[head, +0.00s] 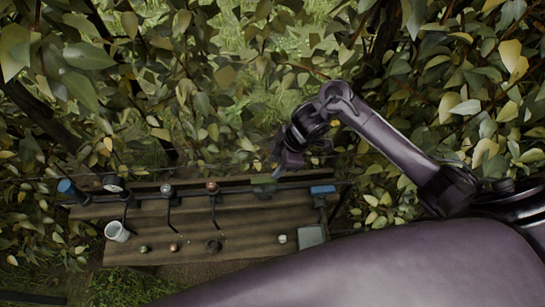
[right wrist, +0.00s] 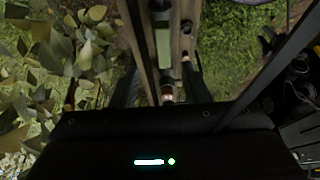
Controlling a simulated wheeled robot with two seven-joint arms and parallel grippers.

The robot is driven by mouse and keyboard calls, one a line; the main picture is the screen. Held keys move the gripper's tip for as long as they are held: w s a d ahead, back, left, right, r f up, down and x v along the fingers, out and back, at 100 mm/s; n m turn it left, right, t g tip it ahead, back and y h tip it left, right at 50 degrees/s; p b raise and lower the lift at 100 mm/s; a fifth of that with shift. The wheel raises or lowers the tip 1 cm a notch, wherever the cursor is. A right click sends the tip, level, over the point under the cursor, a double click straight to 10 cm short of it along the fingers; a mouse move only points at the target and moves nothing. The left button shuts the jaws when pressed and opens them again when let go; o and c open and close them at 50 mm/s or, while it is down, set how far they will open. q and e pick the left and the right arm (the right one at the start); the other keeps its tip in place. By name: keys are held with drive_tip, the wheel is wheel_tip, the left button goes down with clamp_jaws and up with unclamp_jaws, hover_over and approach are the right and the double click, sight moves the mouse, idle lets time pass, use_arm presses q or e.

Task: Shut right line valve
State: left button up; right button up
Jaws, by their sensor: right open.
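A dark pipe (head: 240,186) runs along the back of a wooden bench. On it are a silver round fitting (head: 167,190) and a copper-coloured round fitting (head: 212,187), each with a dark piece hanging down. A green bar (head: 264,181) sits farther right; it also shows in the right wrist view (right wrist: 163,45). No label shows which part is the right line valve, and no valve position can be read. My right gripper (head: 279,168) is open and empty, close above the green bar; I cannot tell whether they touch. My left gripper is not in view.
The wooden bench (head: 185,240) carries a white cup (head: 117,231), several small round items and a grey box (head: 311,236). A blue cylinder (head: 67,189) and a gauge (head: 112,183) stand at the left, a blue part (head: 323,190) at the right. Leafy branches crowd both sides.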

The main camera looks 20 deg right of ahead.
sight(264, 179)
drive_tip(key=shift+f, duration=0.2)
drive_tip(key=x, duration=0.6)
drive_tip(key=shift+s+a+r, duration=0.15)
drive_tip(key=shift+s+a, duration=0.15)
drive_tip(key=shift+a, duration=0.1)
drive_tip(key=shift+w+f, duration=0.15)
drive_tip(key=shift+f, duration=0.2)
drive_tip(key=shift+a+f, duration=0.15)
drive_tip(key=shift+f, duration=0.05)
clamp_jaws()
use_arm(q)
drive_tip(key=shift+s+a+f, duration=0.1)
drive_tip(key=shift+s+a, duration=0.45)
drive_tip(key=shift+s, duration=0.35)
